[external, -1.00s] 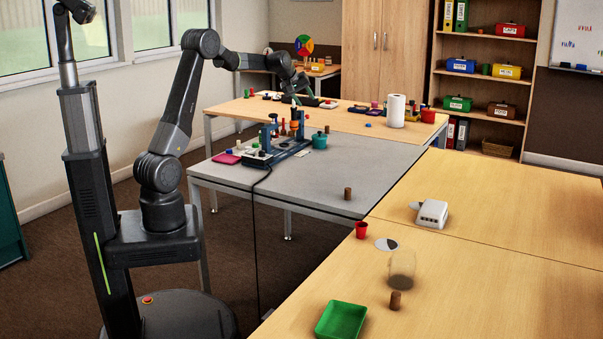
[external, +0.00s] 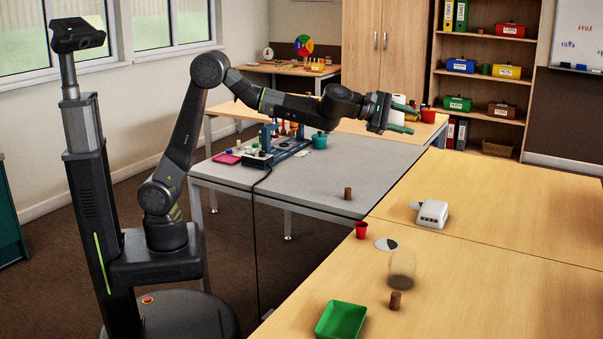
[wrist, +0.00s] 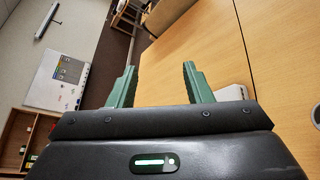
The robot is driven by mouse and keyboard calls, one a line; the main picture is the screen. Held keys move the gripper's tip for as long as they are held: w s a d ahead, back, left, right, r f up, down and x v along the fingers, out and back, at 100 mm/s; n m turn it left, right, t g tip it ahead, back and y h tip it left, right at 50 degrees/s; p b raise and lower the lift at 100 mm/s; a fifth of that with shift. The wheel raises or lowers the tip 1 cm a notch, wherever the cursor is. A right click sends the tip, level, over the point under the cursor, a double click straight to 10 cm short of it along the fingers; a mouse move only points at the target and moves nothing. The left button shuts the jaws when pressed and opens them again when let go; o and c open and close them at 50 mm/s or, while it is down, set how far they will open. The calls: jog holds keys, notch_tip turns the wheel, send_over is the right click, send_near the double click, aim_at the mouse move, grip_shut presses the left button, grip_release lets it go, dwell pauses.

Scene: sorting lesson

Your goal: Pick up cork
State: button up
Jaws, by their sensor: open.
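One brown cork (external: 348,193) stands upright on the grey table in the external view. A second brown cork-like cylinder (external: 395,300) stands on the near wooden table, beside a clear glass jar (external: 402,265). My gripper (external: 404,118) is held in the air above the far part of the tables, away from both. Its green fingers are apart with nothing between them, as the wrist view (wrist: 158,85) also shows. No cork is in the wrist view.
A green tray (external: 341,320), a red cup (external: 361,230), a round disc (external: 386,244) and a white box (external: 432,214) are on the wooden tables. A blue rack (external: 275,150) with a teal pot (external: 319,141) stands on the grey table. Its front right is mostly clear.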

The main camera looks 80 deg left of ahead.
jog(key=s+d+f+n+h+b, duration=0.1)
jog(key=s+d+n, duration=0.1)
jog(key=s+d, duration=0.5)
jog(key=s+d+f+n+h+b, duration=0.15)
jog(key=s+d, duration=0.25)
jog(key=d, duration=0.6)
jog(key=s+d+f+n+g+b, duration=0.1)
jog(key=s+d+f+n, duration=0.15)
jog(key=s+d, duration=0.5)
jog(key=s+d+f+n+g+b, duration=0.15)
jog(key=s+d+f, duration=0.3)
jog(key=s, duration=0.55)
jog(key=shift+n+y, duration=0.35)
jog(key=shift+y, duration=0.1)
notch_tip(320, 180, down, 16)
jog(key=shift+w+r, duration=0.1)
jog(key=shift+f, duration=0.35)
send_near(397, 294)
jog(key=x, duration=0.4)
jog(key=shift+d+f, duration=0.35)
jog(key=shift+f, duration=0.25)
jog(key=shift+a+x, duration=0.2)
jog(key=shift+x, duration=2.5)
jog(key=shift+w+r, duration=0.2)
grip_shut()
